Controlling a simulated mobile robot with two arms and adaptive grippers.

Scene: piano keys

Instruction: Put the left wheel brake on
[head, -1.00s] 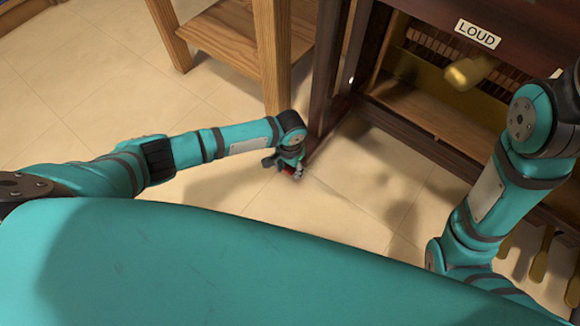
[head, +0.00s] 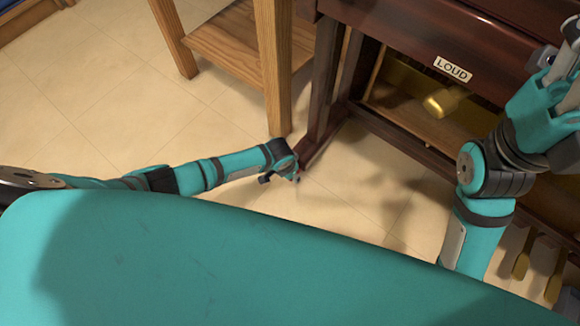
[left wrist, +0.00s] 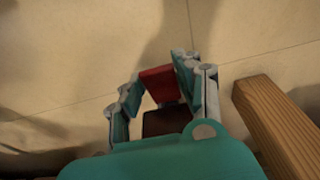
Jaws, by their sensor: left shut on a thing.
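My left gripper (head: 287,172) is low over the floor, beside the foot of the piano's left front leg (head: 322,75). In the left wrist view my left gripper's fingers (left wrist: 158,88) stand on both sides of a red tab (left wrist: 160,82), which looks like the wheel brake lever, and are shut on it. A dark reddish-brown part (left wrist: 166,121) shows below the tab, between the fingers. The wheel itself cannot be made out. My right arm (head: 490,175) rises at the right of the head view; its hand is partly cut off at the edge, so its jaws cannot be judged.
A wooden stand (head: 273,70) has a leg close behind my left gripper; a wooden leg also shows in the left wrist view (left wrist: 277,125). The piano front with its LOUD label (head: 452,69) and brass pedals (head: 520,252) fills the right. Tiled floor (head: 110,95) is open at left.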

